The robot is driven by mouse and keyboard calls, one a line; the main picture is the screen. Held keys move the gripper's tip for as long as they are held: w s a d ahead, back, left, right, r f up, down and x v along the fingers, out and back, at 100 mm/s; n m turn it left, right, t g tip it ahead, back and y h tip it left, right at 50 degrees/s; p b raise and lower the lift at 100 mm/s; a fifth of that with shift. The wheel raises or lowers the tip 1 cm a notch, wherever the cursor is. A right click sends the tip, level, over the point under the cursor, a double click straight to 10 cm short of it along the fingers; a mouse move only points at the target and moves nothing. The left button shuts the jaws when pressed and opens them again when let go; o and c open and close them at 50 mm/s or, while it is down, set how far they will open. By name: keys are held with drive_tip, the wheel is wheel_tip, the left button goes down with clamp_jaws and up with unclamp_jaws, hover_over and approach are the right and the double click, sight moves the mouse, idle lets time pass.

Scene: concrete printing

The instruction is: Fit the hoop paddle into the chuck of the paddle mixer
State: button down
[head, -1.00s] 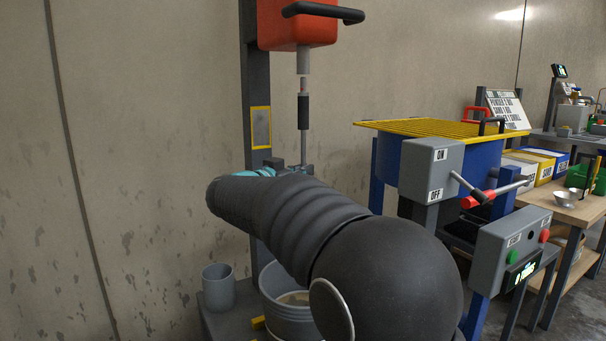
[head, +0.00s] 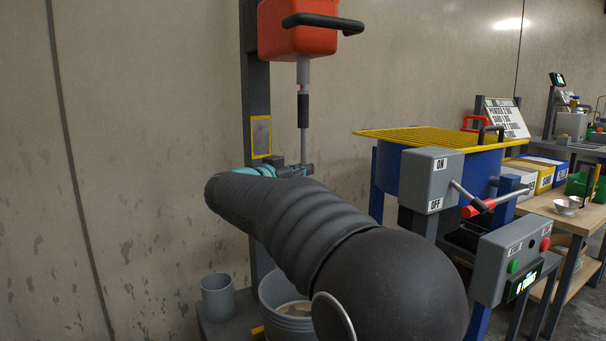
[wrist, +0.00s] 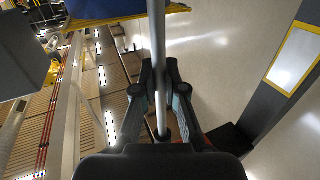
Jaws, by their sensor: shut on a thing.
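The paddle mixer has a red motor head (head: 298,30) on a dark post, with a grey chuck (head: 303,70) pointing down from it. The hoop paddle (head: 304,112) stands upright under the chuck, with a dark sleeve near its top. Its thin tip meets the chuck's lower end; I cannot tell how far inside it is. My gripper (head: 300,168) is shut on the paddle's shaft below the sleeve, mostly hidden by my forearm. In the wrist view the shaft (wrist: 158,40) runs between the two fingers (wrist: 160,85). The hoop end is hidden.
A grey bucket (head: 268,290) stands below, partly behind my arm, beside a small grey cup (head: 217,297). At right are a blue mixer drum with a yellow grate (head: 435,137), an ON/OFF box (head: 430,182) and a button box (head: 495,262). The wall at left is clear.

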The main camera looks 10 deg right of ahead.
drive_tip(key=shift+r, duration=0.6)
idle(0.4)
drive_tip(key=shift+s+d+n+t+y, duration=0.1)
drive_tip(key=shift+n+t+y, duration=0.9)
drive_tip(key=shift+t+y, duration=0.1)
drive_tip(key=shift+r+n+t+y, duration=0.1)
drive_tip(key=shift+n+t+y, duration=0.55)
drive_tip(key=shift+y, duration=0.25)
